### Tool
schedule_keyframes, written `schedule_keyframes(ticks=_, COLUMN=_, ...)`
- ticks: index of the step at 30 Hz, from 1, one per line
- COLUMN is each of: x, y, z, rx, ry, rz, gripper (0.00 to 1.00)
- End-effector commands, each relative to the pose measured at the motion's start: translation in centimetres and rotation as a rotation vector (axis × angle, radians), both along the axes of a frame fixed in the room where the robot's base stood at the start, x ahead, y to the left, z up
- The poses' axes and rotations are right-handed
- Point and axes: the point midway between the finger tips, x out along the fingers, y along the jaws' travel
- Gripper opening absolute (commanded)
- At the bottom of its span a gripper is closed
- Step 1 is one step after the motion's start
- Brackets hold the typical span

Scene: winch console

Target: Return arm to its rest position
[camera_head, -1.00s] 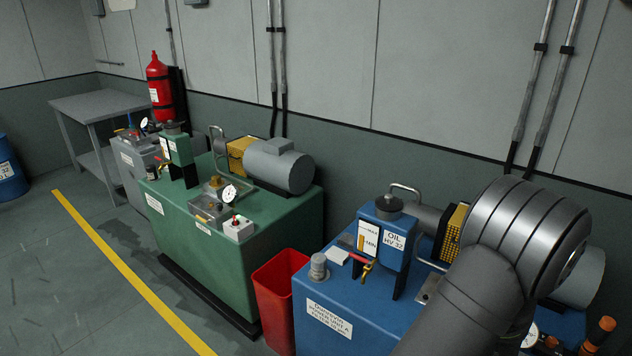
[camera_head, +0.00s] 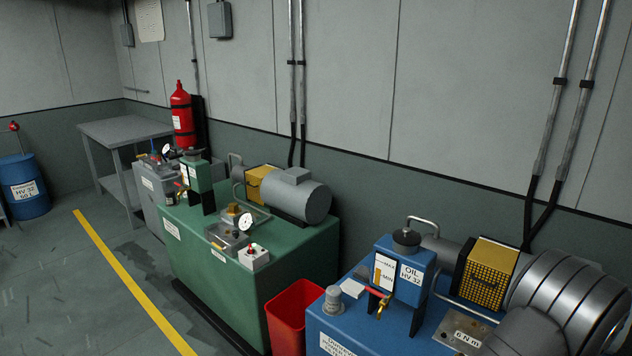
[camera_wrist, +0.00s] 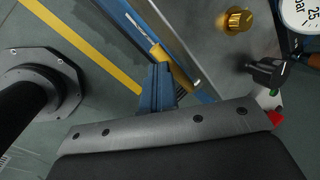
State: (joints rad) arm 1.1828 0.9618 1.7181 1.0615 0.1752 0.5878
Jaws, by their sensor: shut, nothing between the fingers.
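My gripper (camera_wrist: 158,86) shows in the wrist view as two narrow blue-grey fingers, closed together with nothing held. It is over a blue edge beside a grey metal panel (camera_wrist: 200,50). A yellow bar (camera_wrist: 176,68) lies just beyond the fingertips; I cannot tell whether they touch.
Near the gripper are a brass knob (camera_wrist: 238,20), a pressure gauge (camera_wrist: 302,12) and a black knob (camera_wrist: 268,72). A red bin (camera_head: 290,312) stands between the blue unit and the green unit (camera_head: 225,275). The floor beside the yellow line (camera_head: 135,285) is clear.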

Motion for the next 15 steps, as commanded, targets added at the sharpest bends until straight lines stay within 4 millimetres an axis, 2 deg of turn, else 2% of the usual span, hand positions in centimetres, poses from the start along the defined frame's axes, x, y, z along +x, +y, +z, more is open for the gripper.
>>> schedule_keyframes(ticks=8, x=-0.4, y=0.9, z=1.4, rx=0.001, ry=-0.002, rz=0.003, gripper=0.00)
schedule_keyframes(ticks=15, x=-0.5, y=3.2, z=4.0, rx=0.005, ry=-0.004, rz=0.012, gripper=0.00)
